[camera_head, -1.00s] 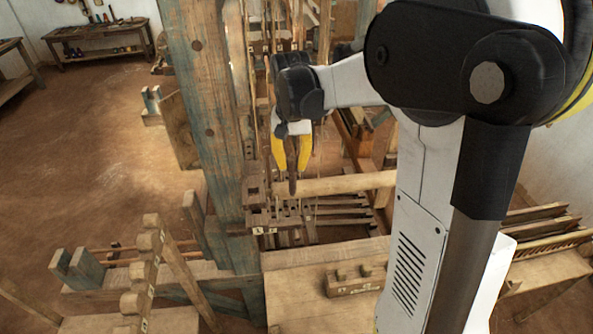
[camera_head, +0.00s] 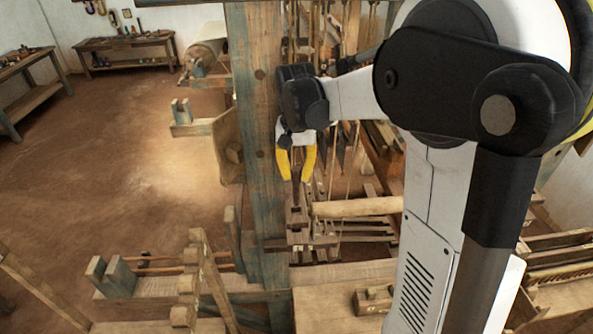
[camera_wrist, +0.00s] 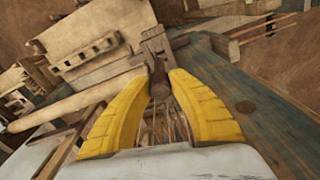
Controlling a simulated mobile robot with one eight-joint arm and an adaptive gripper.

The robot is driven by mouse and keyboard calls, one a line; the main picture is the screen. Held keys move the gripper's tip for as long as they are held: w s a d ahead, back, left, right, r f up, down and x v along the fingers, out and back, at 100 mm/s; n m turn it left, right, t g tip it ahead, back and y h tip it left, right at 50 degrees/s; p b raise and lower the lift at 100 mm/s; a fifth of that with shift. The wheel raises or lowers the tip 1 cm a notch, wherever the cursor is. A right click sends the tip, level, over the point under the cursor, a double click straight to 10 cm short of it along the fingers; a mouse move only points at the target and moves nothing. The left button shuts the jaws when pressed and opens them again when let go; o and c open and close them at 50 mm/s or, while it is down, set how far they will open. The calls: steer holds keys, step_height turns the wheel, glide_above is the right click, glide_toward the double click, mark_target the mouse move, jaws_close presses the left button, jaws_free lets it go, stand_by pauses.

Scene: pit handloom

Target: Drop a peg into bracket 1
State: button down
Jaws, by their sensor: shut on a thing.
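My gripper (camera_head: 297,178) has its yellow fingers shut on a dark brown wooden peg (camera_head: 296,193), which points down from the fingertips. In the head view the peg's lower end overlaps the small wooden brackets (camera_head: 297,239) beside the blue-green post; I cannot tell whether it is inside one. In the wrist view the peg (camera_wrist: 160,90) shows between the fingertips, close to a wooden bracket (camera_wrist: 153,46). The bracket numbers are too small to read now, so I cannot tell which is bracket 1.
The tall blue-green post (camera_head: 262,130) stands close to the left of my gripper. A pale round beam (camera_head: 358,207) lies just to the right of the peg. Cords hang behind. Open floor (camera_head: 120,170) lies at the left.

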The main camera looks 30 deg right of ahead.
mark_target(296, 205)
steer(key=shift+f+b, duration=4.35)
steer(key=shift+f, duration=1.35)
steer(key=c, duration=1.2)
jaws_free()
steer(key=r, duration=1.2)
steer(key=shift+s+a, duration=0.15)
steer(key=shift+s, duration=0.05)
